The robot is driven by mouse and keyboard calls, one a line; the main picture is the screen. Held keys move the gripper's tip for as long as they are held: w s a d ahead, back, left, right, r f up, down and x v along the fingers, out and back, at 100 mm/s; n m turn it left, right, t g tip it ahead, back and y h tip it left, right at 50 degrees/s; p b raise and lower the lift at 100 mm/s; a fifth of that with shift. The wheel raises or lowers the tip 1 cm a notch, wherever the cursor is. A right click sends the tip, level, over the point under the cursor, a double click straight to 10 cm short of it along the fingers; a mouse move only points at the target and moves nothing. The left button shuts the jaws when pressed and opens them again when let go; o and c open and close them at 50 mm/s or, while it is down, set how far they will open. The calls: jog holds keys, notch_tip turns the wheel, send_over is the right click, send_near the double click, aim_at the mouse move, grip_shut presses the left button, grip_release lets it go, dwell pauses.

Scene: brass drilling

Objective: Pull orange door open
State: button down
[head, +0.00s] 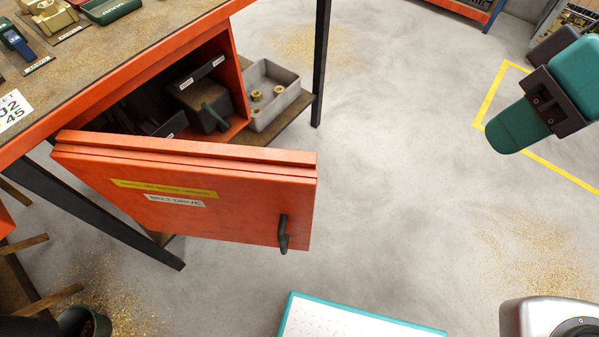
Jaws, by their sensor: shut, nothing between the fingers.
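The orange door (190,200) stands swung wide out from the orange cabinet under the workbench. Its front carries a yellow strip, a white label and a dark handle (283,234) near its right edge. The cabinet's opening (243,90) shows behind and above the door, with dark machine parts inside. The door hides the lower part of the opening. My gripper (500,140), teal and dark, is at the upper right, well apart from the door and handle. It is shut and empty.
A grey tray (270,92) with brass pieces sits on a shelf right of the cabinet. A teal-edged platform (350,322) lies at the bottom centre. A dark bench leg (110,220) slants below the door. Grey floor (410,190) is clear between door and gripper.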

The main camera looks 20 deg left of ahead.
jog(key=w+a+f+n+g+p, duration=0.4)
jog(key=w+a+f+n, duration=0.5)
jog(key=w+a+f, duration=0.4)
jog(key=w+a+f+n+g, duration=0.15)
jog(key=a+f+n, duration=0.25)
jog(key=f, duration=0.4)
jog(key=s+a+f+p, duration=0.2)
jog(key=s+f, duration=0.6)
jog(key=s, duration=0.1)
jog(key=shift+s+h, duration=0.3)
jog(key=shift+s, duration=0.1)
jog(key=shift+s+f, duration=0.1)
